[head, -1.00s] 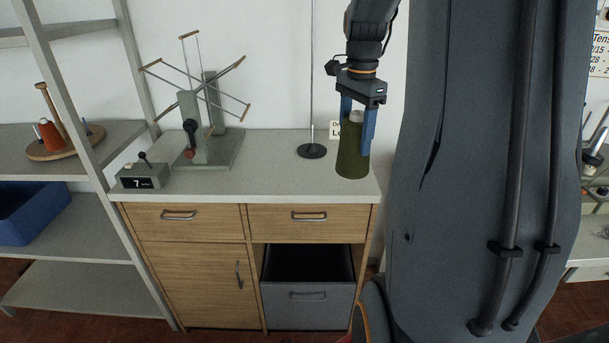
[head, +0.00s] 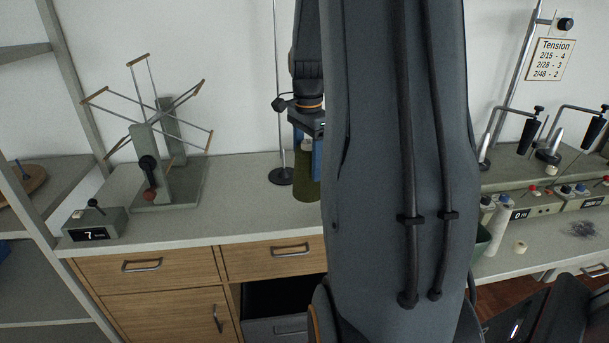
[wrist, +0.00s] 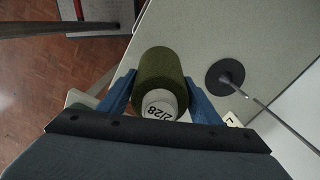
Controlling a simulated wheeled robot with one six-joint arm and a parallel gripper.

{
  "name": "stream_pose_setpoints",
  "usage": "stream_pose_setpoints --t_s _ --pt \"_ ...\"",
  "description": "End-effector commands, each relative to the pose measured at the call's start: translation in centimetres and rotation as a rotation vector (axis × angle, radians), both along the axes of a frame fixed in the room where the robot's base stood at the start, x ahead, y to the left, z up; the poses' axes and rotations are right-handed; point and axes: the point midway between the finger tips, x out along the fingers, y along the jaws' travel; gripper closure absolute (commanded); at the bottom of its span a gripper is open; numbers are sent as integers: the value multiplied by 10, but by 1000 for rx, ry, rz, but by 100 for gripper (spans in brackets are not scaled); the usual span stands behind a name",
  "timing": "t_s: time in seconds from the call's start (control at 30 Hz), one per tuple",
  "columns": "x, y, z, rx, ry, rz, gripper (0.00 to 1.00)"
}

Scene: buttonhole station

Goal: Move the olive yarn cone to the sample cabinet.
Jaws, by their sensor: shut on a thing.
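The olive yarn cone (head: 306,186) is partly hidden behind my arm in the head view, upright at the right end of a grey-topped wooden cabinet (head: 168,266). The wrist view shows the cone (wrist: 160,68) between the two blue fingers, its pale top marked 2/28. My gripper (wrist: 160,97) is shut on the cone. In the head view my gripper (head: 306,155) points down, with its right side hidden by my arm. I cannot tell whether the cone touches the top. No label naming the sample cabinet is readable.
On the cabinet top stand a yarn winder (head: 165,165), a counter (head: 95,222) showing 7 and a thin rod on a round black base (head: 281,176). An open grey drawer (head: 275,315) is below. A bench with tension devices (head: 545,205) is at right, shelving (head: 40,275) at left.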

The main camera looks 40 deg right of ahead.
Motion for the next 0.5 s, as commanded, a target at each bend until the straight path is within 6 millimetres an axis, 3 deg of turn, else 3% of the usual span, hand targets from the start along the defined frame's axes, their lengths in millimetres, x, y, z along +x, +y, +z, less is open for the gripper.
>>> stream_pose_setpoints --t_s 0.3,0.5 --pt "0 1 -36 0 1 3 70" --pt "1 2 -39 -1 -2 4 70"
